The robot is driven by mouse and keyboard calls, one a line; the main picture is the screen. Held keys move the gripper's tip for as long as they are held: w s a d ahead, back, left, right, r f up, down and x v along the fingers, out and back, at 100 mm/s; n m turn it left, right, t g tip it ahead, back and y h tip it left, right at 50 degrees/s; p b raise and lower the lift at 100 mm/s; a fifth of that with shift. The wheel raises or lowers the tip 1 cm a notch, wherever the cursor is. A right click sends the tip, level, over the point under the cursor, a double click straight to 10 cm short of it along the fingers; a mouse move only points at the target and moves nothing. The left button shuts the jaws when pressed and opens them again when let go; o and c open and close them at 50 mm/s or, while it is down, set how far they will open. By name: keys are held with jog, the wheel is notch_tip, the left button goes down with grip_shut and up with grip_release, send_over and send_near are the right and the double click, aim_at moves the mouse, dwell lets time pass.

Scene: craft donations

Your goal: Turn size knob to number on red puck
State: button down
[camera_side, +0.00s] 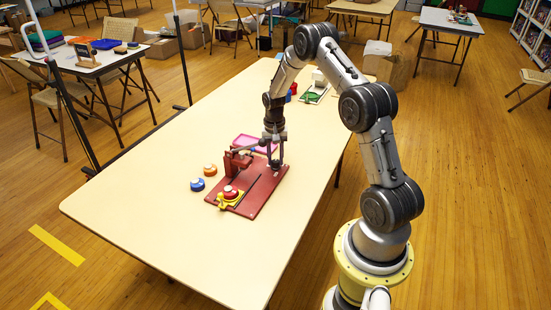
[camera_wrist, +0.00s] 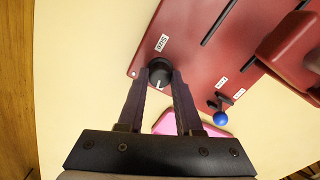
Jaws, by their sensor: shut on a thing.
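The black size knob (camera_wrist: 160,72) sits at a corner of the dark red board (camera_side: 261,199), beside a white label reading SIZE (camera_wrist: 161,43). It bears a small white mark; I cannot make out numbers around it. My gripper (camera_wrist: 160,78) has one finger on each side of the knob and is shut on it. In the side view my gripper (camera_side: 275,163) is at the board's far right corner and hides the knob. The red puck (camera_side: 230,190) with a white top sits in a yellow holder (camera_side: 228,201) at the board's near end. Its number is too small to read.
A red press (camera_side: 238,161) stands on the board. A blue ball-ended lever (camera_wrist: 221,118) is near the knob. A pink tray (camera_side: 245,140) lies behind the board. Blue (camera_side: 197,184) and orange (camera_side: 210,170) pucks lie to its left. The table's front is clear.

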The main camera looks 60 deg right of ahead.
aim_at(275, 161)
jog(key=shift+m, duration=0.5)
jog(key=c, duration=0.6)
grip_release()
jog(key=shift+r, duration=0.15)
notch_tip(275, 161, up, 14)
jog(key=shift+w+f, duration=0.15)
jog(key=shift+f, duration=0.05)
